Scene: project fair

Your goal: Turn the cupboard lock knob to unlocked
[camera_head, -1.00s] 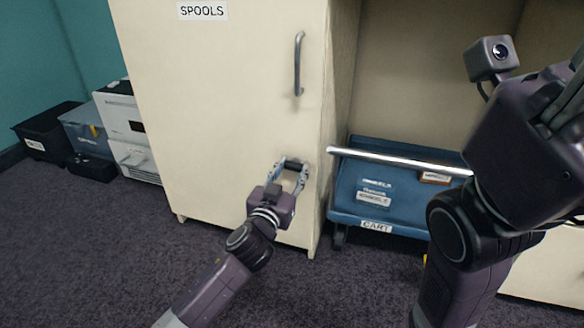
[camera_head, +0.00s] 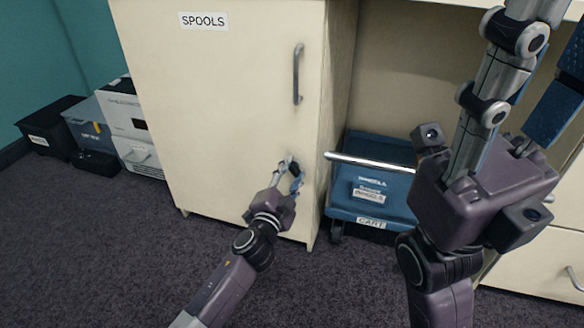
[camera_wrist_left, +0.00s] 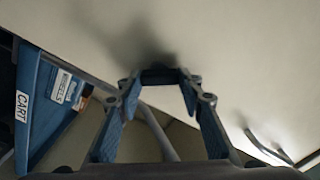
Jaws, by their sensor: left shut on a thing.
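The cream cupboard door (camera_head: 225,100) with the "SPOOLS" label is closed, with a vertical handle (camera_head: 297,75) on its right side. The small dark lock knob (camera_head: 293,167) is low on the door, below the handle. My left gripper (camera_head: 291,172) is at the door and shut on the knob. The left wrist view shows the dark knob (camera_wrist_left: 160,76) between the fingertips, which hide its sides; I cannot tell which way it is turned. My right gripper (camera_head: 556,50) is raised at the right, pointing up, fingers apart and nothing seen between them.
A blue cart (camera_head: 375,207) with a metal push bar stands in the open bay right of the cupboard. Boxes and a white drawer unit (camera_head: 133,130) stand on the floor at the left. The carpet (camera_head: 110,250) in front is clear.

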